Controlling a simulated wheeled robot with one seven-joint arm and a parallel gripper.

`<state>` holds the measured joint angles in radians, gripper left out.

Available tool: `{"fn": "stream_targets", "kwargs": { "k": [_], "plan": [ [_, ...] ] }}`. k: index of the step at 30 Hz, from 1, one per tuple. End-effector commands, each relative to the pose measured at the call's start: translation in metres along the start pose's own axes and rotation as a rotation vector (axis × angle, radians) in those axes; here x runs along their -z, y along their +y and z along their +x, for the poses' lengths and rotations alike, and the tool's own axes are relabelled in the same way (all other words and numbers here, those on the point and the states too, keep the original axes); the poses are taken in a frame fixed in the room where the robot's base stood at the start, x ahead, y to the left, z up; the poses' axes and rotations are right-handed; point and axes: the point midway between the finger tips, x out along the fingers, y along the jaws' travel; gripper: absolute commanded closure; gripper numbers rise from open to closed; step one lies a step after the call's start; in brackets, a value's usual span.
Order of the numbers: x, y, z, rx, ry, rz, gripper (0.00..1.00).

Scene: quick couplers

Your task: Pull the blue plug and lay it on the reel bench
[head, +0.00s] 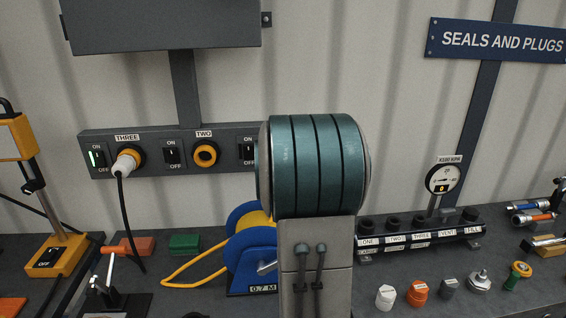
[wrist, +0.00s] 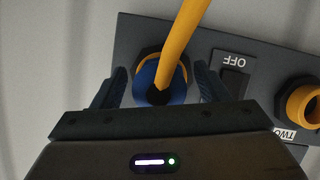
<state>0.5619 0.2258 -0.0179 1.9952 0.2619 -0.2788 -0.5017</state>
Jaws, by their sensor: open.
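The blue plug (wrist: 158,92) sits in an orange-ringed socket of the dark panel in the wrist view, with a yellow cable (wrist: 185,40) running from it. My gripper (wrist: 160,84) is open, with one finger on each side of the plug. I cannot tell whether either finger touches it. In the head view my teal arm hides the plug and its socket. The reel bench (head: 205,293) is the dark worktop below the panel. A blue cable reel (head: 250,262) with a yellow cable stands on it, partly hidden by my arm.
Socket TWO (head: 205,154) is empty, and socket THREE holds a white plug (head: 126,164) with a black cable. A green block (head: 184,244) and an orange block (head: 139,246) lie on the bench. A valve manifold (head: 422,238) and several caps stand right of my arm.

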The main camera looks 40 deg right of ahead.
Motion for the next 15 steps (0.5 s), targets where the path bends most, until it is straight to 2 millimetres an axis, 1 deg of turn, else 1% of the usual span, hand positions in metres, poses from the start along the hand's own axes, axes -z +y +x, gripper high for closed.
{"fn": "stream_targets", "kwargs": {
  "k": [8,9,11,12,13,14,15],
  "plan": [
    [0.0004,-0.0001,0.0016,0.0,0.001,0.0,0.32],
    [0.0004,-0.0001,0.0015,0.0,0.001,0.0,0.35],
    [0.0003,-0.0002,0.0015,0.0,0.001,0.0,0.52],
    [0.0003,-0.0002,0.0015,0.0,0.001,0.0,0.63],
    [0.0003,-0.0003,0.0015,0.0,0.001,0.0,0.71],
    [0.0003,-0.0004,0.0014,0.001,0.001,0.0,0.77],
    [0.0003,-0.0005,0.0014,0.001,0.001,-0.001,0.77]
  ]
}}
